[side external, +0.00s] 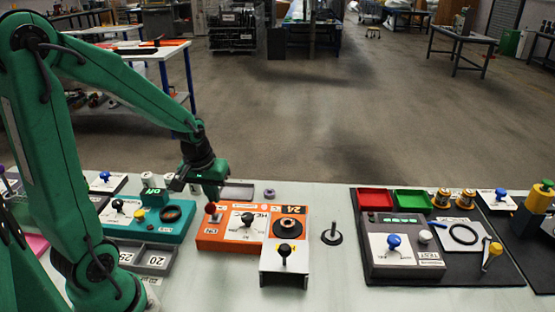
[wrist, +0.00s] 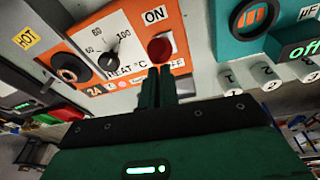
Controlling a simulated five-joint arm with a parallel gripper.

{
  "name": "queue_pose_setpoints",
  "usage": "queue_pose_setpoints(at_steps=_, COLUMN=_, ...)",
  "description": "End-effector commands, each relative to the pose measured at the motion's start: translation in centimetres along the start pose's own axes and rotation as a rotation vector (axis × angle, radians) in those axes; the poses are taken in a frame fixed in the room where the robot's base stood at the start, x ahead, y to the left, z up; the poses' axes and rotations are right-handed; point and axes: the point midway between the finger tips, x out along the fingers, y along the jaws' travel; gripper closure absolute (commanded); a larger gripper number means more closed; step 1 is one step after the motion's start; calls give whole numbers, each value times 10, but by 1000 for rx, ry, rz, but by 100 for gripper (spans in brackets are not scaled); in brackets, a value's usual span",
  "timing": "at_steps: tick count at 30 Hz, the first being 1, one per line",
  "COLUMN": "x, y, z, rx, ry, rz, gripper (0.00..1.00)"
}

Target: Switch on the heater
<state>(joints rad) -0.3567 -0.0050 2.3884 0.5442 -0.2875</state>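The heater is an orange box (side external: 236,240) with a white temperature dial plate, a black dial (wrist: 110,56) and a toggle with a red ball knob (side external: 210,208). In the wrist view the red knob (wrist: 160,50) lies between the ON label (wrist: 155,15) and the partly covered OFF label, nearer OFF. My gripper (side external: 209,196) is over the left part of the heater, close by the knob. In the wrist view the fingers of my gripper (wrist: 160,72) are together with nothing visible between them, tips just short of the knob. I cannot tell whether they touch it.
A teal box (side external: 150,225) with a display reading off stands left of the heater. A white block with a black knob (side external: 284,250) is at its front right. A dark panel (side external: 405,245) with red and green trays stands farther right.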

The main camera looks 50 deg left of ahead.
Motion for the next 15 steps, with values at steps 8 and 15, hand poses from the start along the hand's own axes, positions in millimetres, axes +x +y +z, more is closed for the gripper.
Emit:
queue_pose_setpoints(at_steps=8, x=4, y=-1, z=18, rx=4, ry=-36, rz=-8, gripper=100)
queue_pose_setpoints(at_steps=15, x=5, y=0, z=18, rx=5, ry=-38, rz=-8, gripper=100)
